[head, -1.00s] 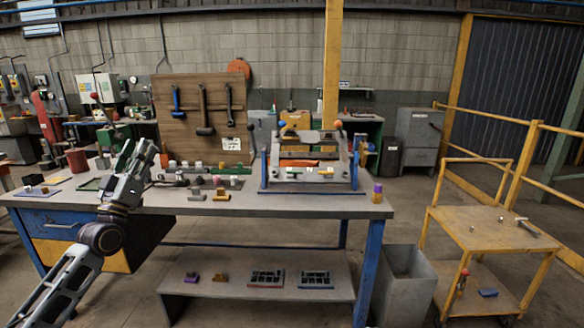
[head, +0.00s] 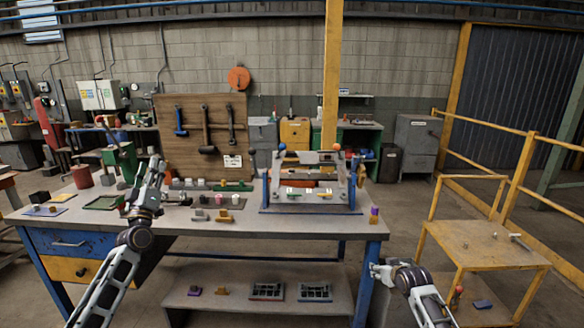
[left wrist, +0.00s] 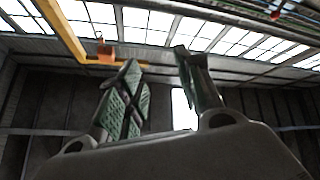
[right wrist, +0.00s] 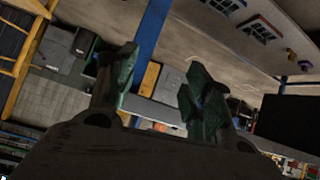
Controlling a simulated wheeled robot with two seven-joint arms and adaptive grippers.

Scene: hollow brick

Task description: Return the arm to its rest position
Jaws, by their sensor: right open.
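My left gripper (head: 156,168) points up above the left part of the workbench (head: 220,228). In the left wrist view its two green-padded fingers (left wrist: 155,68) stand apart with nothing between them, facing the roof windows. My right gripper (head: 374,272) is low at the right, beside the front right leg of the workbench. In the right wrist view its fingers (right wrist: 160,68) are spread and empty.
A metal fixture (head: 310,186) with blue posts stands on the right of the workbench. A tool board (head: 190,145) stands behind it. A yellow cart (head: 490,250) is at the right, near my right arm. Small parts lie on the lower shelf (head: 240,308).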

